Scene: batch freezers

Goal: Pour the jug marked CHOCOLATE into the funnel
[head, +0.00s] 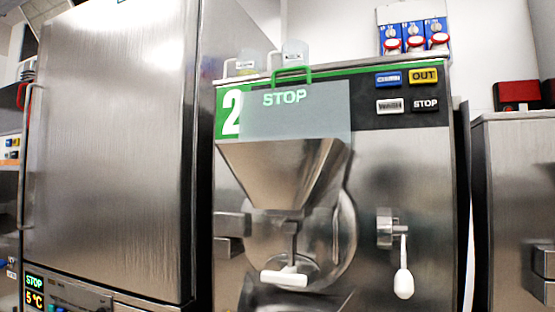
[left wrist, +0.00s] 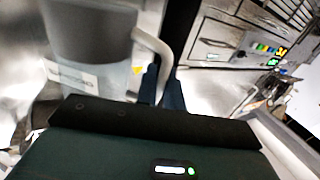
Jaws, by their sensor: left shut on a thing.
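The steel funnel (head: 281,165) is on the front of the machine numbered 2, wide mouth up. In the left wrist view a translucent jug (left wrist: 115,78) with a grey upper part stands close to the camera. Its white label (left wrist: 72,76) is too blurred to read. My left gripper (left wrist: 158,88) is shut on the jug's pale handle (left wrist: 152,52); the fingers are partly hidden. This gripper does not show in the head view. My right gripper is in neither view. Two small labelled jugs, one left (head: 244,64) and one right (head: 294,54), show at the machine's top edge.
A tall steel cabinet (head: 110,150) stands left of the machine (head: 410,165). A white-handled lever (head: 403,270) sticks out right of the funnel, and a white handle (head: 284,277) lies below it. Another steel unit (head: 515,180) stands at the right.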

